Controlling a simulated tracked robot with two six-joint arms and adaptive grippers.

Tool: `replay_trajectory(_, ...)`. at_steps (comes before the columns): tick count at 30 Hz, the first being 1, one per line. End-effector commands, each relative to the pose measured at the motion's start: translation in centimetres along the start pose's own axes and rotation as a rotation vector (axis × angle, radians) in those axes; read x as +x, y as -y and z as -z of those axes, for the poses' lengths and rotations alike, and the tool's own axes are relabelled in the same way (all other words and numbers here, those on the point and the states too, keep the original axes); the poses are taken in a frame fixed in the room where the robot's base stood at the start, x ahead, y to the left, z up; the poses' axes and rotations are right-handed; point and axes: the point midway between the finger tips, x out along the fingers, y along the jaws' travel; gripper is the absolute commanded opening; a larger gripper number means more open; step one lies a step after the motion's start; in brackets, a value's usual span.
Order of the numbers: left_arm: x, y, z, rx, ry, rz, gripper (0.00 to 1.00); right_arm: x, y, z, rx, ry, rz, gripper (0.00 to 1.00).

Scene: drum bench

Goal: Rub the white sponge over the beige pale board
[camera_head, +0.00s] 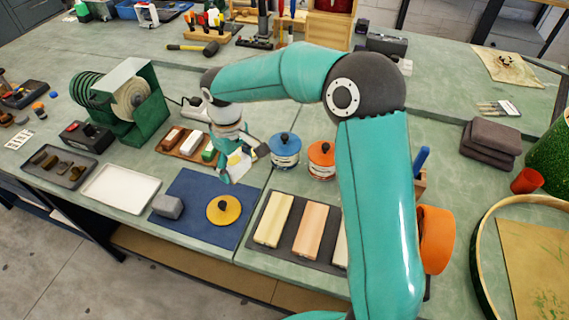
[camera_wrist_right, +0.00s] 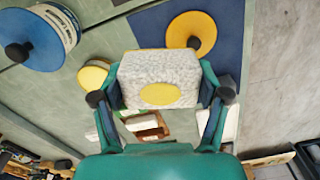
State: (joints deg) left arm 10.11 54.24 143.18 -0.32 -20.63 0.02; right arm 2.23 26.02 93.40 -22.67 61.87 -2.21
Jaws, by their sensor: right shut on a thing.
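The white sponge (camera_wrist_right: 158,80) is a speckled white block with a yellow oval on the face toward the wrist camera. My right gripper (camera_wrist_right: 161,98) is shut on it, one finger at each side. In the head view this gripper (camera_head: 238,165) holds the sponge (camera_head: 240,160) above the bench, behind the blue mat and apart from the boards. The pale beige board (camera_head: 274,219) lies leftmost on a dark tray (camera_head: 290,257), beside a peach board (camera_head: 309,232). A third board (camera_head: 341,246) is mostly hidden by my right arm. My left gripper is not in view.
A yellow knobbed disc (camera_head: 224,209) and a grey block (camera_head: 168,206) sit on the blue mat (camera_head: 193,228). Blue-lidded (camera_head: 285,150) and orange-lidded (camera_head: 322,160) cans stand behind the boards. A white tray (camera_head: 120,188) is at left.

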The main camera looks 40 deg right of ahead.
Motion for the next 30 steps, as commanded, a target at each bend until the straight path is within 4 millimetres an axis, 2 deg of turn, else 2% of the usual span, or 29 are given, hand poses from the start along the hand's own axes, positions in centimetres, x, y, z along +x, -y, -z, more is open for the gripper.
replay_trajectory(1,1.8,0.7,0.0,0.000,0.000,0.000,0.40,0.4,-1.7,-1.5,-0.032,-0.006,-0.002,0.51)
replay_trajectory(3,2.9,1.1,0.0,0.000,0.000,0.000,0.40,-0.1,-3.5,-3.6,-0.097,-0.004,-0.002,0.51)
replay_trajectory(6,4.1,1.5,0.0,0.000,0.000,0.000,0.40,-0.7,-5.4,-6.3,-0.181,-0.001,-0.001,0.51)
replay_trajectory(10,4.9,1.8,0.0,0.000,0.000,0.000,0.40,-1.3,-6.7,-8.6,-0.254,0.001,0.001,0.51)
replay_trajectory(14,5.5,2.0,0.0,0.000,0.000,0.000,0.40,-1.1,-7.0,-9.4,-0.283,0.003,0.002,0.51)
replay_trajectory(24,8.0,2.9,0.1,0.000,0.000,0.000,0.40,1.8,-7.0,-9.3,-0.285,0.004,0.002,0.51)
replay_trajectory(30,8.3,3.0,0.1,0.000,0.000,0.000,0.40,2.3,-7.0,-9.3,-0.285,0.004,0.002,0.51)
